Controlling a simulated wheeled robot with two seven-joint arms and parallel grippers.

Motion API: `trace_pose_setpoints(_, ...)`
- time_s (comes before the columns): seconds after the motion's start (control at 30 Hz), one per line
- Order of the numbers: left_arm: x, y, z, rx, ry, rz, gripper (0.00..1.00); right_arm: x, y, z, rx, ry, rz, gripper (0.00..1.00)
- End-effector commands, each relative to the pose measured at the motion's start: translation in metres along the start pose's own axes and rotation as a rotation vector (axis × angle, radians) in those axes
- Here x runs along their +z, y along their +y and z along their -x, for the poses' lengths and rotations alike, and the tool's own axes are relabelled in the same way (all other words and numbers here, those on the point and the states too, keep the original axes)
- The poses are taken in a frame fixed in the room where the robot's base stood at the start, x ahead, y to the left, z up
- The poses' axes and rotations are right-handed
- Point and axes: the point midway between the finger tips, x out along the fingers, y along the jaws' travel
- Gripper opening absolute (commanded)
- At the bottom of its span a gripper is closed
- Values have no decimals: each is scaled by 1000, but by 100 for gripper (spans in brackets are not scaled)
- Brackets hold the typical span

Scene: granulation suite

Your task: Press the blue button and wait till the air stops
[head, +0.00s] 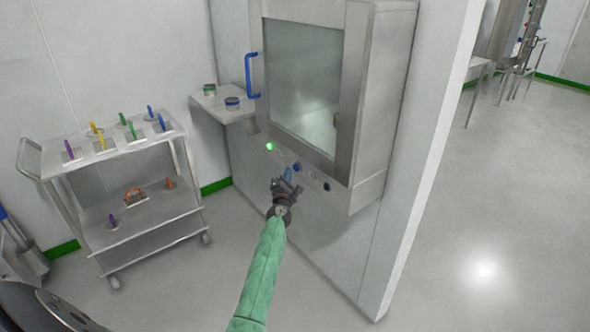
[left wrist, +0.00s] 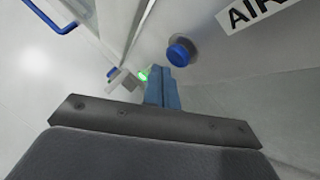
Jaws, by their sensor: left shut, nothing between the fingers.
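The blue button (head: 297,166) sits on the panel below the glass door of a pass-through hatch (head: 305,80). In the left wrist view the blue button (left wrist: 181,52) stands out from the panel, just beyond the fingertips, beside a label reading "AIR" (left wrist: 258,12). A green light (head: 270,147) glows to the left of the button and also shows in the left wrist view (left wrist: 143,76). My left gripper (head: 288,174) is shut and empty, with its blue fingertips close in front of the panel. I see a small gap to the button. My right gripper is out of view.
A dark round knob (head: 327,186) is right of the button. The hatch door has a blue handle (head: 251,75). A small shelf (head: 224,104) holds two round containers. A steel cart (head: 110,150) with coloured-handled tools stands left. The floor at right is clear.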

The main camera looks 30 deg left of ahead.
Motion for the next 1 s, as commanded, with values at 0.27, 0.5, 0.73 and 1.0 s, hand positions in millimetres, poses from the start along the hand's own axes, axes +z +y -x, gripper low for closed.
trace_pose_setpoints(0.27,0,0,0,0,0,0,0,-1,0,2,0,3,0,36)
trace_pose_setpoints(0.5,0,0,0,0,0,0,0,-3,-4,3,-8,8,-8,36)
trace_pose_setpoints(0.73,2,-2,-2,0,0,0,0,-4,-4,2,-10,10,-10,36)
trace_pose_setpoints(1.0,5,-4,-6,0,0,0,0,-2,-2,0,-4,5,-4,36)
